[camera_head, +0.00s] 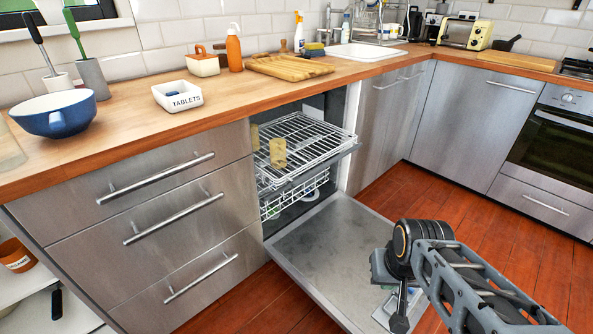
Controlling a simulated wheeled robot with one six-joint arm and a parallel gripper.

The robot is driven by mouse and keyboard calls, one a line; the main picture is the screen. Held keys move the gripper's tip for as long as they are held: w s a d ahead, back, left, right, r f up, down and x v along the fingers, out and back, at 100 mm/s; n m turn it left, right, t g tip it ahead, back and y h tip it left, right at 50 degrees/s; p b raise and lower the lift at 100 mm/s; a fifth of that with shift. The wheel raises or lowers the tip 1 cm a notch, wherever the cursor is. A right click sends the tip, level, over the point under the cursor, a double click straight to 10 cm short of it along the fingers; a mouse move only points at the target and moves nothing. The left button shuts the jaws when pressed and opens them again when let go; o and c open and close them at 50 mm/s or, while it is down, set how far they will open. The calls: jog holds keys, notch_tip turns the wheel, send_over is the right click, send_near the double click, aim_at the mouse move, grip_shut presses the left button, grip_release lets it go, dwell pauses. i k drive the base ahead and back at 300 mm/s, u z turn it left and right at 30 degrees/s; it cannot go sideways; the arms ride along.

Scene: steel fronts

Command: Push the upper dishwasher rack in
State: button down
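The dishwasher stands open under the wooden counter, its door (325,255) folded down flat. The upper rack (318,137) is a wire rack that sticks out part way past the cabinet fronts. A yellowish item (278,153) stands at its front left, and another shows behind it at the left. The lower rack (290,204) sits further back, below the upper one. My gripper (392,312) is low at the right, over the outer part of the door, apart from the upper rack. My arm's wrist partly hides its fingers, so their opening is unclear.
Steel drawers (170,215) with bar handles stand left of the dishwasher. A steel cabinet (380,125) stands close on its right. The counter (215,110) above holds a tablets box (178,97) and cutting boards (290,67). The red wood floor (430,190) at right is clear.

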aim_at(311, 111)
jog(key=u, duration=0.4)
jog(key=k, duration=0.5)
jog(key=u, duration=1.05)
jog(key=i, duration=1.25)
jog(key=z, duration=0.9)
